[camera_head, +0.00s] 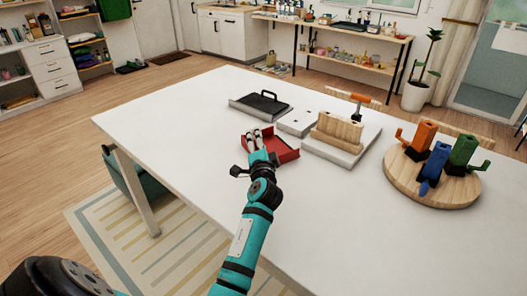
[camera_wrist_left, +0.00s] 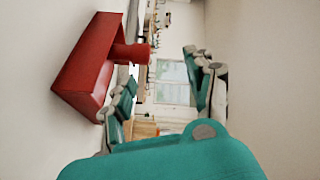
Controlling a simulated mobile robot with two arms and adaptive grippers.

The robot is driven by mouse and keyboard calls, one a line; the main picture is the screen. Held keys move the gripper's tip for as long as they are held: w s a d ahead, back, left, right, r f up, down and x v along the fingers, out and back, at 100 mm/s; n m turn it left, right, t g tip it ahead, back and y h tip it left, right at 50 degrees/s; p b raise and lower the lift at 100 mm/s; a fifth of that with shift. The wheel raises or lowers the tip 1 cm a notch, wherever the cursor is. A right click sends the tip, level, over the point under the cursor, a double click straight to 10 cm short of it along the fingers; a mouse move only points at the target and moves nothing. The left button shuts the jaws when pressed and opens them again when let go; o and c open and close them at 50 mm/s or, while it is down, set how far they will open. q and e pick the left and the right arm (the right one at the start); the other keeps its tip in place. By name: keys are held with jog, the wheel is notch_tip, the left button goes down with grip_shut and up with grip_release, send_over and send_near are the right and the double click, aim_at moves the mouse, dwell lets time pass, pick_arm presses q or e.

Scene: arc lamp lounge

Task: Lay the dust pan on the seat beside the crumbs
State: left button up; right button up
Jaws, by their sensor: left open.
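The red dust pan (camera_head: 283,148) lies on the white table (camera_head: 215,110). In the left wrist view the dust pan (camera_wrist_left: 88,62) shows its tray and a short round handle pointing towards my fingers. My left gripper (camera_head: 257,133) is open at the pan's near left side in the head view and covers part of it. In the wrist view the handle lies just past one fingertip; I cannot tell if they touch. A teal seat (camera_head: 122,178) is partly hidden under the table's left edge. No crumbs can be made out. My right gripper is not in view.
Behind the pan lie a grey board with a black handle (camera_head: 262,102) and a pale plate (camera_head: 297,122). To the right are a wooden block (camera_head: 338,130) on a board and a round wooden board (camera_head: 400,182) with coloured pieces. The table's left part is clear.

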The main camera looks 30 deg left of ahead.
pick_arm(q)
notch_tip(320, 180, up, 5)
jog(key=w+m+g+y+b, duration=0.2)
jog(key=m+b, duration=0.1)
jog(key=m, duration=1.7)
jog(key=f, duration=0.3)
jog(key=f+b, duration=0.1)
jog(key=f, duration=0.3)
jog(key=shift+s+d+f, duration=0.15)
jog(key=shift+d+f, duration=0.05)
jog(key=shift+f, duration=0.1)
jog(key=shift+w+a+f, duration=0.2)
jog(key=shift+w+a+r, duration=0.1)
jog(key=shift+w+a, duration=0.25)
jog(key=shift+a, duration=0.05)
jog(key=shift+x, duration=3)
jog(key=shift+s, duration=0.1)
jog(key=c, duration=0.3)
grip_shut()
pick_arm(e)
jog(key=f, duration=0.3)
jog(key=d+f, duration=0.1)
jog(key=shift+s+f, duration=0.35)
